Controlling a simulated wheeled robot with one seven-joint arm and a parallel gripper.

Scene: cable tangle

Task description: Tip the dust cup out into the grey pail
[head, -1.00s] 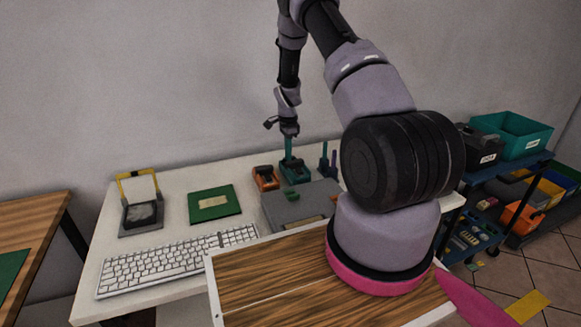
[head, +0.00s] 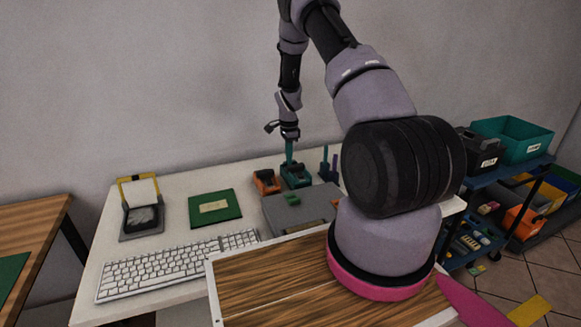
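My gripper (head: 290,134) is small in the head view, at the end of my arm over the back of the white table. It points down at the top of a slim teal upright part (head: 289,151), which rises from a teal and dark block (head: 295,176). The fingers are too small to show whether they are apart or closed on that part. I cannot make out a dust cup or a grey pail; my arm hides part of the table's right side.
The white table (head: 172,234) holds a keyboard (head: 175,264), a green board (head: 214,206), a yellow-and-grey device (head: 141,208), an orange block (head: 266,181) and a low grey box (head: 300,208). A blue cart (head: 515,168) with bins (head: 512,137) stands at right.

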